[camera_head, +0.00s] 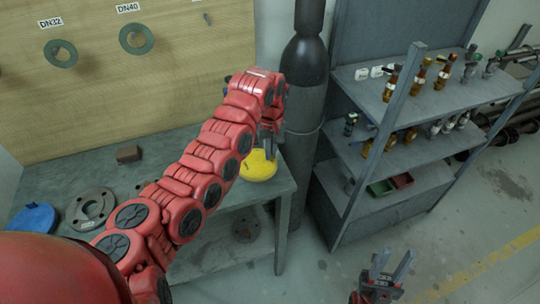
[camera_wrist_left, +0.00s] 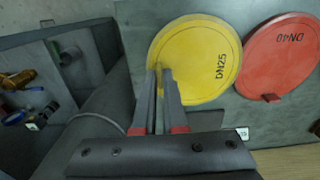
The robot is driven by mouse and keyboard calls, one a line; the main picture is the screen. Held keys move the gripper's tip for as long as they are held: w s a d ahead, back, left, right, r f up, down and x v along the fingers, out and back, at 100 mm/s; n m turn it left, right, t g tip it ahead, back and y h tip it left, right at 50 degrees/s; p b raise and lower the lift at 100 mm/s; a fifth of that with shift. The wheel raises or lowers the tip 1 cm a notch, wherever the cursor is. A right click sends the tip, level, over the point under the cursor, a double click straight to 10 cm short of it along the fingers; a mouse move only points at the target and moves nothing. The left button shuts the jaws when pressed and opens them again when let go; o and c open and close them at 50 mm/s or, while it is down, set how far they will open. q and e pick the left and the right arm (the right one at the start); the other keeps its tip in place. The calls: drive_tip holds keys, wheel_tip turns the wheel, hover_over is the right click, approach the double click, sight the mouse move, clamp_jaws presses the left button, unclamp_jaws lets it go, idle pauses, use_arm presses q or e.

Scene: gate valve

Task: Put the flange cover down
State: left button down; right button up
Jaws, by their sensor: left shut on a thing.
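The yellow flange cover (camera_head: 258,167) is at the right end of the grey workbench, under my left gripper (camera_head: 268,142). In the left wrist view the yellow cover (camera_wrist_left: 208,62) is a round disc marked DN25. The fingertips of my left gripper (camera_wrist_left: 160,70) are close together at its edge, shut on it. I cannot tell whether the cover touches the bench top. A red cover (camera_wrist_left: 285,55) marked DN40 lies beside it; my arm hides it in the head view. My right gripper (camera_head: 385,272) is open and empty, low over the floor.
A blue cover (camera_head: 35,218), a metal flange (camera_head: 91,208) and a brown block (camera_head: 129,154) lie on the workbench (camera_head: 190,148). A dark gas cylinder (camera_head: 305,85) stands close to its right end. A shelf rack (camera_head: 395,150) with several valves is at the right.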

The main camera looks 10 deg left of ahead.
use_arm(q)
drive_tip(key=shift+w+a+f, duration=0.1)
drive_tip(key=shift+w+a, duration=0.15)
drive_tip(key=shift+w, duration=0.5)
drive_tip(key=shift+w+a+p, duration=0.1)
drive_tip(key=shift+w+p, duration=0.3)
drive_tip(key=shift+p, duration=0.2)
wheel_tip(320, 180, down, 2)
drive_tip(key=shift+f+p, duration=0.25)
drive_tip(key=shift+p, duration=0.5)
drive_tip(key=shift+f, duration=0.55)
drive_tip(key=shift+f, duration=0.1)
drive_tip(key=c, duration=1)
unclamp_jaws()
